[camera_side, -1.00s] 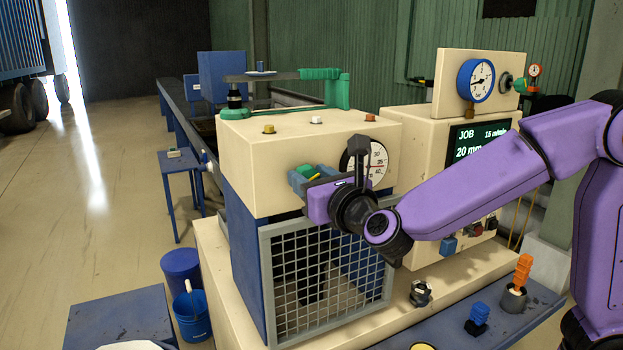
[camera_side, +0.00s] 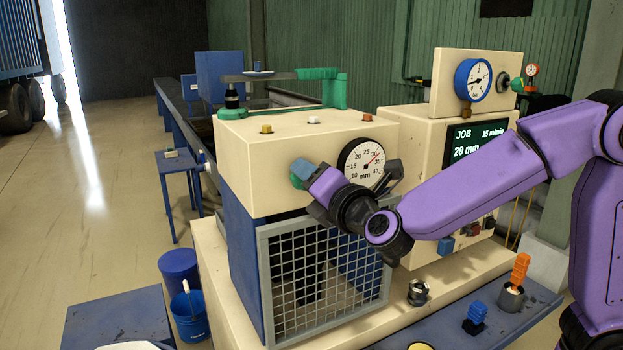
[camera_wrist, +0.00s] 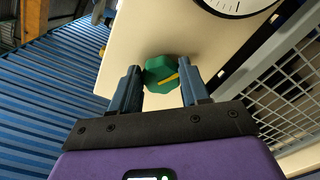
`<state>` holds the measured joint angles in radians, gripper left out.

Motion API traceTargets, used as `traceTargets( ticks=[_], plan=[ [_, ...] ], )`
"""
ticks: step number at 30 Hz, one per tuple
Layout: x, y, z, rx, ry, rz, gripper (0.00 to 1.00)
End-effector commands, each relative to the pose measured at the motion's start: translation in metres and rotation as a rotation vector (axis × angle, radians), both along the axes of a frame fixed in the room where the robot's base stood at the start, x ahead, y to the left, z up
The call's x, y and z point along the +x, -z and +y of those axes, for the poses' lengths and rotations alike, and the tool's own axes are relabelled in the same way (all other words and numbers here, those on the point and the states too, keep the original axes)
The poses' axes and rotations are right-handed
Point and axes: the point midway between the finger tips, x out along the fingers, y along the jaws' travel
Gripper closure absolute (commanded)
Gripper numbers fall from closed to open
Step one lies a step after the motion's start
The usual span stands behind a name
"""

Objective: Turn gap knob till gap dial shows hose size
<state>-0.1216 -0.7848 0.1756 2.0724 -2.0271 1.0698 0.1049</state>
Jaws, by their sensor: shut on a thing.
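The green gap knob (camera_wrist: 160,72), with a yellow mark, sits on the front face of the cream machine. My gripper (camera_wrist: 158,88) is shut on it, one finger on each side, as the wrist view shows. In the side view the knob (camera_side: 297,180) is mostly hidden by my gripper (camera_side: 304,176). The round white gap dial (camera_side: 359,160) is right of the knob, marked 10 to 40 mm. The job screen (camera_side: 466,149) reads 20 mm and 15 m/min.
A wire mesh guard (camera_side: 325,275) stands below the knob, close under my wrist. A pressure gauge (camera_side: 473,81) sits at upper right. Blue buckets (camera_side: 190,313) are on the floor at left.

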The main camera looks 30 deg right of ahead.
Motion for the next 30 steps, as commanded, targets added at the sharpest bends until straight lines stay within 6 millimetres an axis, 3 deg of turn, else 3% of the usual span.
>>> traceTargets(
  ticks=[30],
  plan=[
    [-0.0006,0.0072,-0.001,0.965,0.001,0.002,0.85]
  ],
)
